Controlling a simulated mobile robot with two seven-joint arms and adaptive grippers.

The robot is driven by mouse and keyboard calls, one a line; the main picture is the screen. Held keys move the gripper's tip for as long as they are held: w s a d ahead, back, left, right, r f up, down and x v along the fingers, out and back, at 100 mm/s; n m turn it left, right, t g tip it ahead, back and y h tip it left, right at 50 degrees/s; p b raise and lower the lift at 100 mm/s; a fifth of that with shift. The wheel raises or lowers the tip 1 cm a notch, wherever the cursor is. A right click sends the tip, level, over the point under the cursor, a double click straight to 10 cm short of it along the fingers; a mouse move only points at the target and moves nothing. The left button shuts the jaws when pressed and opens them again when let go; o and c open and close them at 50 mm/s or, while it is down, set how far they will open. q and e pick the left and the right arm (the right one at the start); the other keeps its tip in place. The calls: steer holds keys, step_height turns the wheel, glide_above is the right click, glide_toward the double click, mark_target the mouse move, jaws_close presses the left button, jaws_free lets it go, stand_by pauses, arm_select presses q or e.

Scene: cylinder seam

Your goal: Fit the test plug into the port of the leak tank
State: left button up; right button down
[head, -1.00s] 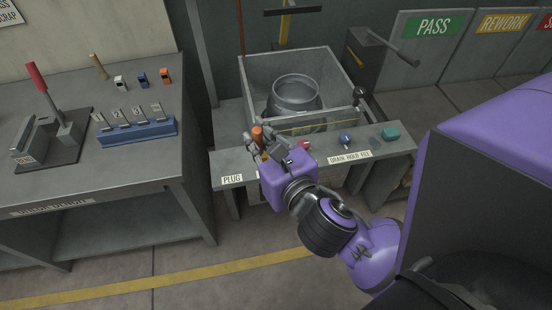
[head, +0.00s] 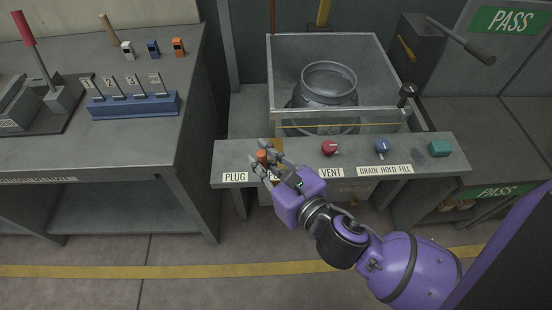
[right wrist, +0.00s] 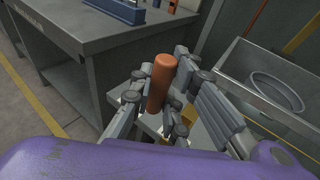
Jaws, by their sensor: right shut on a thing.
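My right gripper (head: 265,160) is shut on the test plug, an orange-brown cylinder (head: 262,156), at the shelf in front of the leak tank (head: 338,50). In the right wrist view the plug (right wrist: 161,80) stands nearly upright between the fingers (right wrist: 153,108), its top clear and its lower end hidden. A brass-coloured part (right wrist: 188,115) shows beside the fingers; I cannot tell if it is the port. The tank is an open grey box with a round metal vessel (head: 329,82) inside. My left gripper is out of view.
A lever (head: 407,92) stands at the tank's right.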

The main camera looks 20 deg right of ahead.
steer(key=w+d+f, duration=0.2)
steer(key=w+d+f+b, duration=0.1)
steer(key=w+d+f, duration=0.1)
steer(key=w+f, duration=0.1)
steer(key=w+d+f, duration=0.2)
steer(key=w, duration=0.1)
steer(key=shift+w+f, duration=0.15)
steer(key=shift+w, duration=0.1)
steer(key=f, duration=0.1)
steer(key=f+b, duration=0.1)
steer(key=w+f, duration=0.1)
steer(key=f, duration=0.1)
steer(key=shift+d, duration=0.4)
steer(key=shift+f, duration=0.3)
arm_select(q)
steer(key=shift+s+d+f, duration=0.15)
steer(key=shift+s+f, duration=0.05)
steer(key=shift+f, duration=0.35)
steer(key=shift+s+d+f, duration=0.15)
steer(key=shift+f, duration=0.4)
